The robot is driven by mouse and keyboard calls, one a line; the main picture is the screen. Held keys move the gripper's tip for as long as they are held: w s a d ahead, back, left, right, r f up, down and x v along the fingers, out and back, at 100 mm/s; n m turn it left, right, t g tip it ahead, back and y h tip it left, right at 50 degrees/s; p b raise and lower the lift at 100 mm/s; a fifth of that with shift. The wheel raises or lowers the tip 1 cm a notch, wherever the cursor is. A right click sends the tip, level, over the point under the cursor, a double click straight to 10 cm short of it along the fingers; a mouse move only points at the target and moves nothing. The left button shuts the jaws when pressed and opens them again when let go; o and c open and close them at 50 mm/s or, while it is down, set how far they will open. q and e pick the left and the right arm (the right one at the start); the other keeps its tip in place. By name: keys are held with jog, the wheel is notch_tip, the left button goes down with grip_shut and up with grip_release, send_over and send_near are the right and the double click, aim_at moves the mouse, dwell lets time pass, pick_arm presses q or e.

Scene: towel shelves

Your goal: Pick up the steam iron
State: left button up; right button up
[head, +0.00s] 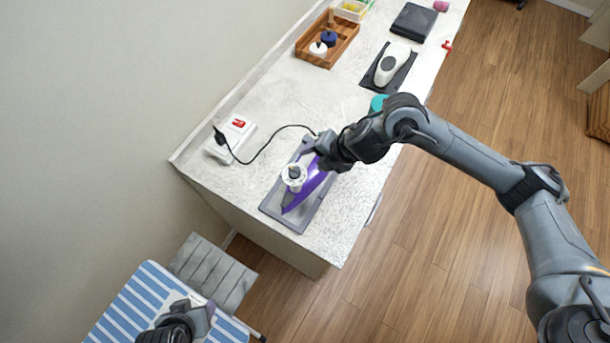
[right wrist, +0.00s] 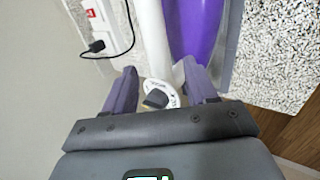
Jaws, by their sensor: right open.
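The purple and white steam iron (head: 312,184) rests on a grey tray (head: 271,205) near the counter's near end. A black cord runs from it to the left. My right gripper (head: 322,160) is over the iron. In the right wrist view the open fingers (right wrist: 160,82) have the iron's white handle (right wrist: 152,35) and round white dial between them. The purple body (right wrist: 195,30) lies to the right. I cannot tell whether a finger touches the handle. My left gripper (head: 205,312) is low in the head view, over the striped ironing board; its opening is unclear.
A white box with a red switch (head: 238,124) sits left, with the cord's plug beside it. A white device on a dark mat (head: 391,62) and a wooden tray (head: 343,43) stand farther back. The blue-striped ironing board (head: 135,300) is below the counter.

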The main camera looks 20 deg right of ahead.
aim_at(307, 160)
jog(key=shift+p+x, duration=0.3)
jog(key=shift+x, duration=2.5)
jog(key=shift+s+a, duration=0.1)
jog(key=shift+a, duration=0.1)
jog(key=shift+r, duration=0.1)
grip_shut()
jog(key=shift+r, duration=0.15)
